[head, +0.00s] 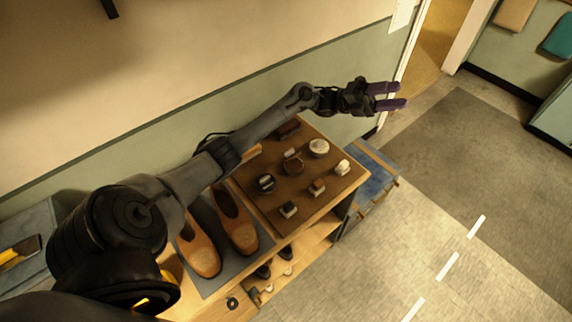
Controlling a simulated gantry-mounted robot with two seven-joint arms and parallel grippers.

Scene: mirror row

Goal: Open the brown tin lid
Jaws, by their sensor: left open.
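A small round brown tin (293,166) sits on the brown board (325,190) on the bench, near the middle of several shoe-care items. It is too small to tell how its lid sits. My left gripper (398,96) is open and empty, with its two purple fingers pointing right. It is up in the air past the bench's right end, well away from the tin. My right gripper is out of view.
A dark round tin (266,184), a pale round tin (319,148) and several small brushes or blocks surround the brown tin. Tan shoes (236,225) stand on a grey mat to the left. Open floor (480,150) lies right.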

